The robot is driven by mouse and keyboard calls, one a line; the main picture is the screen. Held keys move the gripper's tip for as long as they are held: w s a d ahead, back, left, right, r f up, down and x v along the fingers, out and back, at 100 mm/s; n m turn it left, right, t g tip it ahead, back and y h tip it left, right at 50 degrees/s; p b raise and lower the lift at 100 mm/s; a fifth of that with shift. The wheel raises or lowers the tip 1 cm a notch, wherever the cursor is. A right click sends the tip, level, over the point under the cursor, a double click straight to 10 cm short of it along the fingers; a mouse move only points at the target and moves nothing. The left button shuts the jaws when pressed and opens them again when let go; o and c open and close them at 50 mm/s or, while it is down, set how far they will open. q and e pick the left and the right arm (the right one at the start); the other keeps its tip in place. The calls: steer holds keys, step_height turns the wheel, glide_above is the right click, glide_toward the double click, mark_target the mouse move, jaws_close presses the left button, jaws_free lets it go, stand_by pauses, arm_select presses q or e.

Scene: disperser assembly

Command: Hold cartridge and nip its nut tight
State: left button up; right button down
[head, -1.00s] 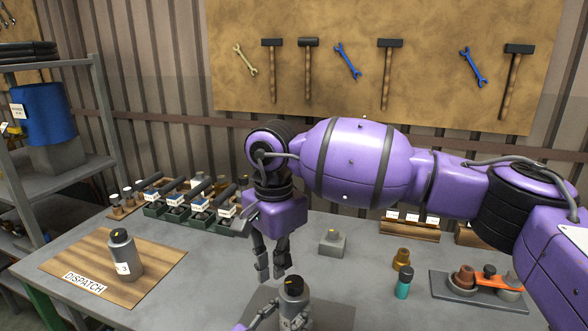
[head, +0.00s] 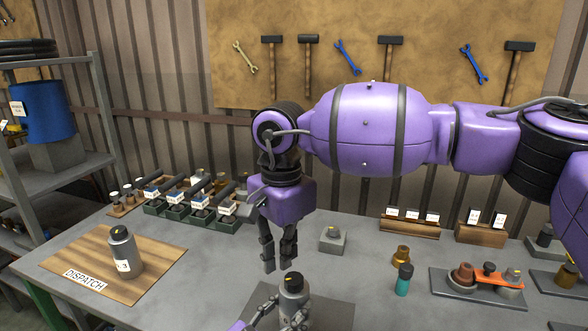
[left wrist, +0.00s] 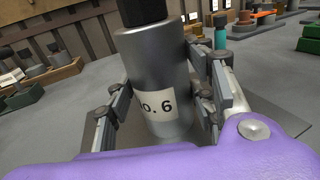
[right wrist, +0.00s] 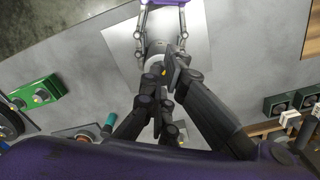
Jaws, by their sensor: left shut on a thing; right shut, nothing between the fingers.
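The cartridge (head: 292,296) is a grey cylinder with a dark top and a yellow mark, upright on a grey plate at the front of the table. In the left wrist view the cartridge (left wrist: 158,85) carries a label reading "No. 6". My left gripper (head: 282,318) is shut on its body, one finger on each side. The nut is too small to make out for certain. My right gripper (head: 279,268) is shut and empty, pointing down just above and left of the cartridge top. In the right wrist view its fingers (right wrist: 165,85) partly cover the cartridge.
Another grey cartridge (head: 124,252) stands on the wooden dispatch board (head: 85,262) at left. A small grey block (head: 333,240), a brass part (head: 401,255) and a teal bottle (head: 403,280) stand behind and to the right. A tray (head: 450,288) of parts lies farther right.

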steer(key=shift+f, duration=3.55)
steer(key=shift+s+f, duration=0.1)
steer(key=shift+w+d, duration=0.45)
steer(key=shift+w, duration=0.05)
steer(key=shift+w+a, duration=0.4)
steer(key=shift+a, duration=0.05)
steer(key=shift+s+a+f, duration=0.1)
steer(key=shift+a, duration=0.15)
glide_toward(282, 292)
steer(key=shift+s+a+r, duration=0.15)
steer(key=shift+a+r, duration=0.15)
